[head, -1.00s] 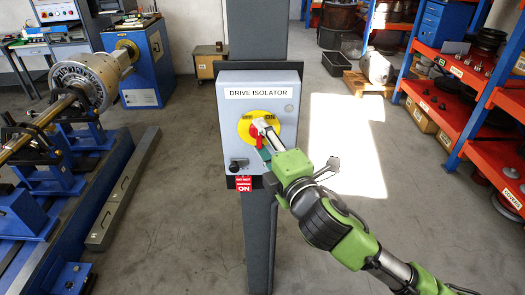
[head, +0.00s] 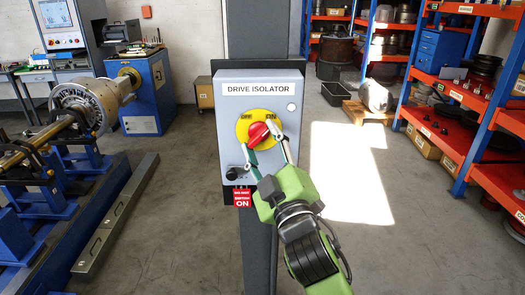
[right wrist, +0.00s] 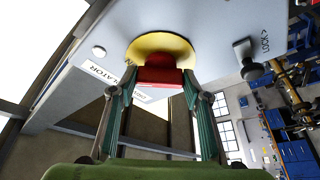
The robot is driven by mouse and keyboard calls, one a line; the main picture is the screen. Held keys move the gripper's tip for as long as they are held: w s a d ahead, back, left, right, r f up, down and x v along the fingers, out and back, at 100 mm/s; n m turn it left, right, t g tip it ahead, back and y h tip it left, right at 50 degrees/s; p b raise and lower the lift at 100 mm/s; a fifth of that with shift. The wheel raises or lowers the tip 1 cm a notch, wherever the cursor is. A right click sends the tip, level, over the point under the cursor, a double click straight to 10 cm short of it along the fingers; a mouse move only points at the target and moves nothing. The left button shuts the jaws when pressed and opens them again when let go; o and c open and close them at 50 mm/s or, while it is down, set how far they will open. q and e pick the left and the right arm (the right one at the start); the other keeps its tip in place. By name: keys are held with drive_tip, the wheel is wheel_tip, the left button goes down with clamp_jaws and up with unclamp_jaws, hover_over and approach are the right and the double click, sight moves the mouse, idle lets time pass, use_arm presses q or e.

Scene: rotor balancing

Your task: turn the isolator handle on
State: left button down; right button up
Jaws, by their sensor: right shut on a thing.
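The drive isolator box (head: 290,165) is grey-blue, mounted on a dark post. On its front is a round yellow plate (head: 242,134) with a red handle (head: 259,134) at its middle. The handle looks tilted, its upper end to the right; its exact angle is hard to read. My right gripper (head: 265,144) reaches up from below, its fingers on either side of the handle. In the right wrist view the red handle (right wrist: 160,72) sits between the two fingertips (right wrist: 160,84), in front of the yellow plate (right wrist: 150,45). My left gripper is not in view.
A rotor machine (head: 85,110) stands at left, red shelves (head: 450,95) at right. The floor around the post is clear.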

drive_tip(key=shift+m, duration=0.4)
drive_tip(key=o, duration=1.1)
drive_tip(key=v, duration=1.2)
drive_tip(key=shift+a+f, duration=0.15)
